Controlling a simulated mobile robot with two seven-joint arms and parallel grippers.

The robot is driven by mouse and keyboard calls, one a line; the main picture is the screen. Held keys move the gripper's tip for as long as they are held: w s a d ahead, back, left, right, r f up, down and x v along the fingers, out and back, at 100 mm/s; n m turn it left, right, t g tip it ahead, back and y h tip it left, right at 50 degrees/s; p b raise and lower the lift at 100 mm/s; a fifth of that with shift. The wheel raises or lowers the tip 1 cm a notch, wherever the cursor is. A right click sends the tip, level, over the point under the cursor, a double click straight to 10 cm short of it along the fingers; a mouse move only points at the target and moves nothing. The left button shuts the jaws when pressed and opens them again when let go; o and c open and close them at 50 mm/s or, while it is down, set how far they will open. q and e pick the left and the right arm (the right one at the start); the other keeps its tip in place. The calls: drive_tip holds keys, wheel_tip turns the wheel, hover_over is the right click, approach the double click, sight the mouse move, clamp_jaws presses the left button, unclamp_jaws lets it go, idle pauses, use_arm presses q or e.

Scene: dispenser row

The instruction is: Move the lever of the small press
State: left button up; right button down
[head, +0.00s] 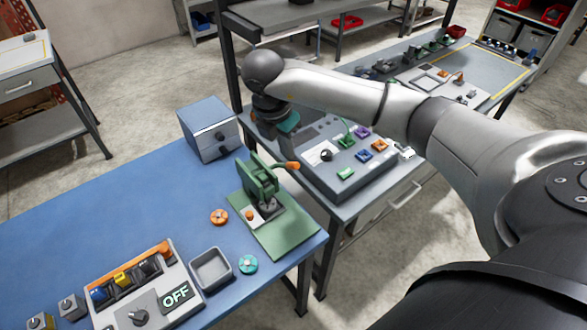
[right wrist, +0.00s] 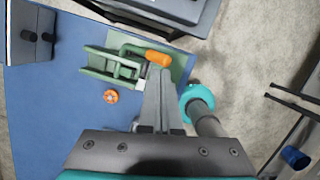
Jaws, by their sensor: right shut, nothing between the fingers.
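The small press (head: 262,190) is green and stands on a green base plate at the right corner of the blue table. Its lever ends in an orange grip (head: 292,165) that points right. In the right wrist view the press (right wrist: 110,68) lies at the upper left and the orange grip (right wrist: 158,58) is just beyond my fingertips. My right gripper (right wrist: 158,82) is shut and empty, its fingers pointing at the grip; I cannot tell whether they touch it. In the head view my right wrist is above and behind the press, and the fingertips are not clear. My left gripper is not in view.
A blue-grey drawer box (head: 208,128) stands behind the press. An orange ring (head: 219,217), a teal ring (head: 248,264), a grey tray (head: 211,270) and a switch panel (head: 145,297) are left and in front. A console (head: 350,178) stands on the neighbouring table.

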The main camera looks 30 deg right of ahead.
drive_tip(key=b+x, duration=0.2)
drive_tip(key=x, duration=0.2)
drive_tip(key=shift+f+b, duration=0.1)
drive_tip(key=shift+b, duration=0.25)
drive_tip(key=shift+s, duration=0.1)
drive_tip(key=shift+w+d+f, duration=0.1)
drive_tip(key=shift+w+d, duration=0.05)
drive_tip(key=shift+w, duration=0.05)
drive_tip(key=a+f, duration=0.1)
drive_tip(key=s+a+f+b, duration=0.1)
drive_tip(key=a, duration=0.1)
drive_tip(key=shift+f, duration=0.1)
idle(0.4)
drive_tip(key=w+d+r+p+v, duration=0.1)
drive_tip(key=d+v, duration=0.2)
drive_tip(key=v, duration=1.1)
hover_over(292, 163)
drive_tip(key=s+a, duration=0.3)
drive_tip(key=a, duration=0.4)
drive_tip(key=shift+w+a+r, duration=0.1)
drive_tip(key=shift+w, duration=0.05)
